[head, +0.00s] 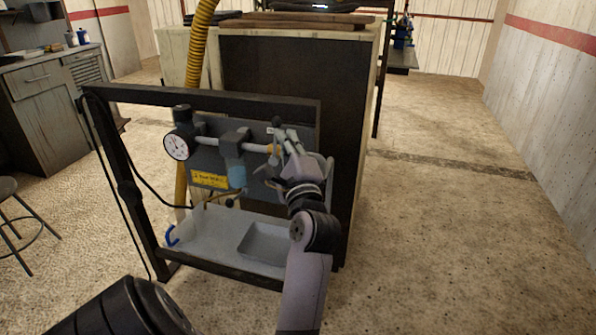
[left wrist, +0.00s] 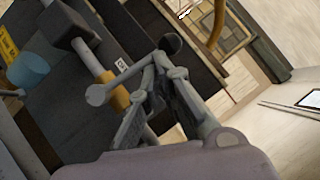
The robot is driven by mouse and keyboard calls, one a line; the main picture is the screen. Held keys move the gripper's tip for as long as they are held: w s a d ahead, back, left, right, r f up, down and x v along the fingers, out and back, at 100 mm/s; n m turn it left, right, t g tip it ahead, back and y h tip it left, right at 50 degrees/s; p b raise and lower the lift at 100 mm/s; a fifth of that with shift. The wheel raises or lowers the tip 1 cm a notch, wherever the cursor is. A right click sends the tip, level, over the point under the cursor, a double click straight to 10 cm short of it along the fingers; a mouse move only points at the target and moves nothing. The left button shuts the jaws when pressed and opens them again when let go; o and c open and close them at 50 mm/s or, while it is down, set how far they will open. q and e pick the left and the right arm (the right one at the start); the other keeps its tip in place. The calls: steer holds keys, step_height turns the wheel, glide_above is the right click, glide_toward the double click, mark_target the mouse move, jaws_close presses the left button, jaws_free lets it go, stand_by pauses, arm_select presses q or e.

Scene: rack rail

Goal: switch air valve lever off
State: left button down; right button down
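The air valve lever is a thin grey bar with a black knob; the knob (head: 277,121) points up in the head view. In the left wrist view the lever (left wrist: 127,76) runs from a round grey hub to the black knob (left wrist: 171,44). An orange-yellow valve body (left wrist: 119,100) sits beside the hub on the pipe. My left gripper (head: 281,146) is at the lever. In the left wrist view its fingertips (left wrist: 166,70) are close together around the lever, just below the knob. I cannot tell whether they press on it. My right gripper is not in view.
The pipe carries a round gauge (head: 177,147) and a regulator with a blue bowl (head: 237,177). A yellow label (head: 209,179) is on the panel. A dark frame (head: 200,95) surrounds it, with a grey tray (head: 262,242) below. Floor on the right is clear.

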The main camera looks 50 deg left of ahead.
arm_select(q)
step_height(320, 180, up, 10)
stand_by(0.5)
stand_by(0.4)
